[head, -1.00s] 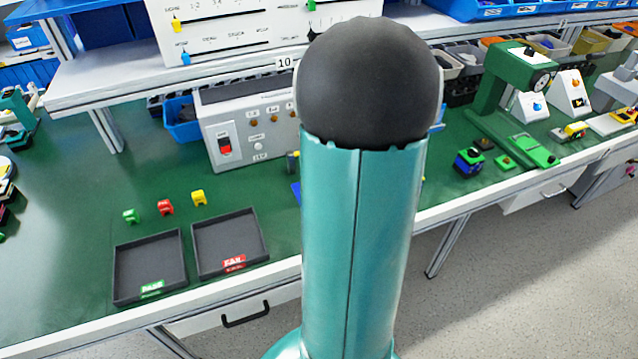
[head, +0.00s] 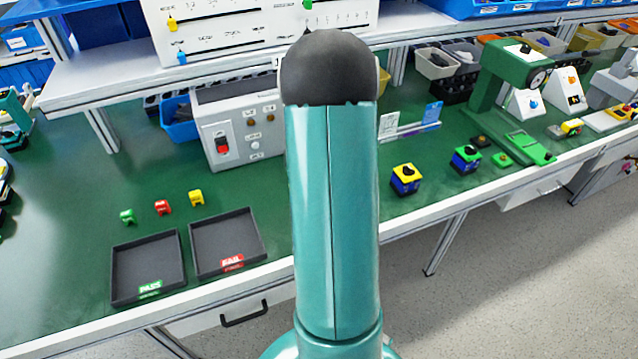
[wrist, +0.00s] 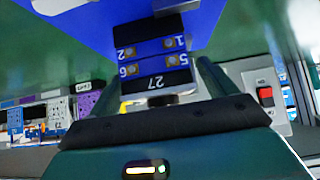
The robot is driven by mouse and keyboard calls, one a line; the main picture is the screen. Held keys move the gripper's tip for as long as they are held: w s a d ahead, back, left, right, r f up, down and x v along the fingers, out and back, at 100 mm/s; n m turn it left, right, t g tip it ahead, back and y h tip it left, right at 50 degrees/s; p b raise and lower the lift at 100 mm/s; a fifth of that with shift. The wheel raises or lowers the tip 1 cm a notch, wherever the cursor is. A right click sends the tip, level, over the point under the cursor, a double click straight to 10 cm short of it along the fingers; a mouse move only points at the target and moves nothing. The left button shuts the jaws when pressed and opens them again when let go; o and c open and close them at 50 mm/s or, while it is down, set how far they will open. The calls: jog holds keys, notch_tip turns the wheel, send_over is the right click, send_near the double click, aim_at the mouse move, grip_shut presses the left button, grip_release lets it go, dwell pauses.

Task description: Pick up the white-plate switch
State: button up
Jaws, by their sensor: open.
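In the wrist view, a blue-and-black switch body (wrist: 155,60) with numbered terminals and "27" on its side is in front of my gripper (wrist: 162,82). A whitish plate edge shows just below the "27", so this looks like the white-plate switch. My gripper is open, with one finger to each side of the body's lower part. I cannot tell whether either finger touches it. The switch seems to be at a blue surface (wrist: 85,18). In the head view my arm hides the gripper and this switch.
A yellow-plate switch (head: 405,180) and a green-plate switch (head: 466,159) stand to the right on the green bench. Two dark trays, PASS (head: 147,268) and FAIL (head: 226,243), lie at the left. A grey control box (head: 242,130) stands behind, under a shelf (head: 95,82).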

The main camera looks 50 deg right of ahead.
jog(key=c, duration=1.2)
jog(key=shift+o, duration=0.2)
jog(key=shift+r, duration=0.3)
